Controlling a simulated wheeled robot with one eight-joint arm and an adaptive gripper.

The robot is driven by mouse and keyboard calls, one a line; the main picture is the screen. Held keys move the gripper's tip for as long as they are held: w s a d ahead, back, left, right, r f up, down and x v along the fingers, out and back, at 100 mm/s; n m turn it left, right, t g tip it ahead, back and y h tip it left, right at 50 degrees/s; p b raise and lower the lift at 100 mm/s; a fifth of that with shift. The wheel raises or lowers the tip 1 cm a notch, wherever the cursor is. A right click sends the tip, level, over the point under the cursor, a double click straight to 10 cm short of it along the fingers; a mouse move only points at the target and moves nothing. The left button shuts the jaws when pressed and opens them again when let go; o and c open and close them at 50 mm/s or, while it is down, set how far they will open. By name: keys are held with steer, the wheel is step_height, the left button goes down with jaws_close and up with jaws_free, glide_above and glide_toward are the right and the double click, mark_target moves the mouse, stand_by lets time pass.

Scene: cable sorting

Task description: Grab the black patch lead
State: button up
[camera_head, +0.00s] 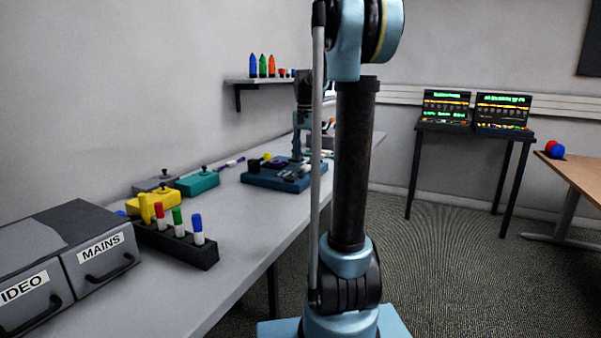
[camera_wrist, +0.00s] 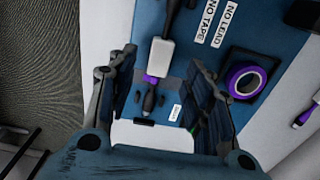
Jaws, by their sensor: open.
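In the wrist view, a lead with black ends (camera_wrist: 149,100), a purple band and a pale block (camera_wrist: 160,57) lies on the blue board (camera_wrist: 215,62). It lies between the fingers of my open gripper (camera_wrist: 160,103), with visible space on both sides. The board carries the labels NO TAPE (camera_wrist: 209,22) and NO LEAD (camera_wrist: 226,25). A purple tape ring (camera_wrist: 246,80) sits in a dark square tray at right. In the head view, my gripper is small, above the far part of the blue board (camera_head: 258,179); details there are unclear.
Drawers marked MAINS (camera_head: 100,257) and partly VIDEO stand on the near bench, beside a black marker rack (camera_head: 175,245). Yellow (camera_head: 153,203) and teal (camera_head: 197,184) boxes stand near the wall. Another purple-and-white item (camera_wrist: 305,115) lies right of the board. The bench front is clear.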

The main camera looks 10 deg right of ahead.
mark_target(305, 166)
steer(key=shift+f, duration=2.25)
jaws_close()
